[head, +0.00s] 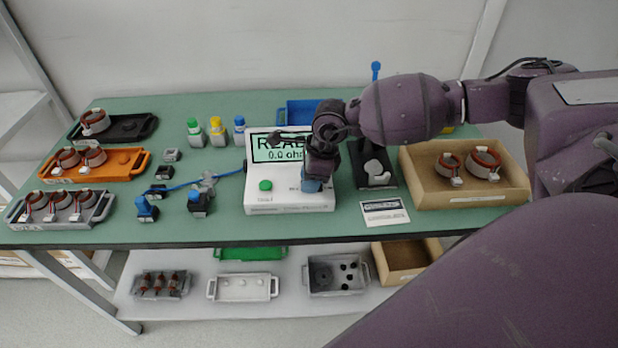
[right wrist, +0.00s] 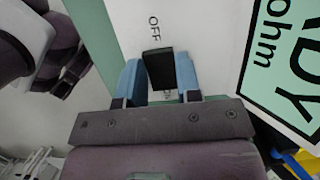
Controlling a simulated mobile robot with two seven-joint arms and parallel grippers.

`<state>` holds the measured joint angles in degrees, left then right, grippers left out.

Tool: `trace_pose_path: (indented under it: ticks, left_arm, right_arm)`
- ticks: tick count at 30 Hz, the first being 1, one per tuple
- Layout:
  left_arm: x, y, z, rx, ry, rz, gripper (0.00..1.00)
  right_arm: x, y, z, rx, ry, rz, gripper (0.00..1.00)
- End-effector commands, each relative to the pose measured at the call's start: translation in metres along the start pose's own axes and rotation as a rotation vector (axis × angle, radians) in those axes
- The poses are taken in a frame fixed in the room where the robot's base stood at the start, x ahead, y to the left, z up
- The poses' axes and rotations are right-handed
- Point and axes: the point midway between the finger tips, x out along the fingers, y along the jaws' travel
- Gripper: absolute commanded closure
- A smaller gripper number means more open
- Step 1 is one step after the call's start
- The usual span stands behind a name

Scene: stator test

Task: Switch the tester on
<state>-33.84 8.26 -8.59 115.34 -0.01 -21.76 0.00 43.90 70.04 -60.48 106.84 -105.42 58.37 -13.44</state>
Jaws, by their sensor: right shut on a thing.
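The tester (head: 290,203) is a white box on the green bench, with a green button (head: 265,185) on its front face. Its screen (head: 275,150) shows "READ…" and "0.0 ohm" in the head view; in the right wrist view the screen (right wrist: 285,60) shows part of "READY" and "ohm". My right gripper (head: 312,185) is at the tester's right front. In the right wrist view its blue fingers (right wrist: 160,80) are shut on the black switch (right wrist: 158,68). "OFF" is printed beyond the switch; a label on the near side is mostly hidden. My left gripper is not in view.
Left are grey (head: 85,215), orange (head: 120,172) and black (head: 130,128) trays with stators. A cardboard box (head: 430,195) with two stators stands right. A black stand (head: 375,180) and a printed card (head: 385,212) are close to the tester. A blue cable (head: 185,185) lies left.

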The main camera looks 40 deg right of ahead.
Motion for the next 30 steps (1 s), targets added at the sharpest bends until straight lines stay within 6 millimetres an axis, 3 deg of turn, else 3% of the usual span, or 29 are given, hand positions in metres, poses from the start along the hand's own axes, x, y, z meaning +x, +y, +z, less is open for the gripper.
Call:
trace_pose_path:
  ticks: [2, 3, 8, 20, 30]
  left_arm:
    - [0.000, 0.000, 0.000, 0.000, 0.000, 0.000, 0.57]
    - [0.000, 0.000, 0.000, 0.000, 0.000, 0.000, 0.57]
    - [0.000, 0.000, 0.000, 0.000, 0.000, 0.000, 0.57]
    - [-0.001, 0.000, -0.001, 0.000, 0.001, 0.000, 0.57]
    - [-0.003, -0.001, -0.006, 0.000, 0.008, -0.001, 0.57]
  right_arm:
    - [-0.001, 0.000, 0.001, -0.001, -0.002, 0.000, 0.92]
    - [-0.001, 0.000, 0.001, -0.001, -0.002, -0.001, 0.67]
    - [-0.001, 0.000, 0.001, 0.000, -0.001, -0.001, 0.43]
    - [-0.009, -0.001, 0.001, -0.001, -0.002, -0.003, 0.43]
    - [-0.067, -0.001, 0.001, 0.000, -0.001, -0.005, 0.43]
